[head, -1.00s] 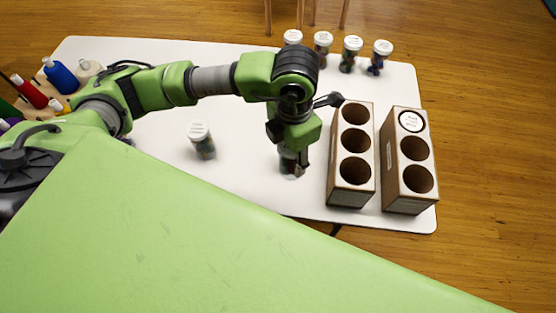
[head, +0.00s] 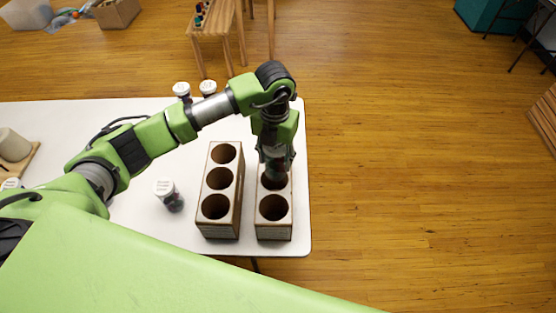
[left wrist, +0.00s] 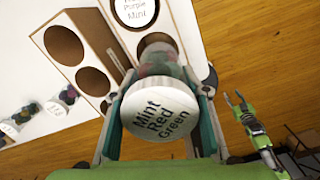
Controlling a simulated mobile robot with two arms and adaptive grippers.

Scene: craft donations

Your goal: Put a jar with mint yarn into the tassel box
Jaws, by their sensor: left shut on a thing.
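My left gripper (head: 274,163) is shut on a jar (left wrist: 160,108) whose white lid reads "Mint Red Green". The jar is over the middle hole of the right-hand wooden box (head: 273,231); whether its bottom is inside the hole, I cannot tell. That box's near hole is empty. Its far hole is hidden by my gripper in the head view; the left wrist view shows a jar lid (left wrist: 135,10) reading "Purple Mint" there. The left-hand wooden box (head: 220,232) has three empty holes. Which is the tassel box is not readable. My right gripper (left wrist: 236,102) shows small, fingers apart.
A loose jar (head: 168,196) stands on the white table (head: 140,232) left of the boxes. Two jars, one of them here (head: 182,91), stand at the back. The table's right edge is close beside the right-hand box.

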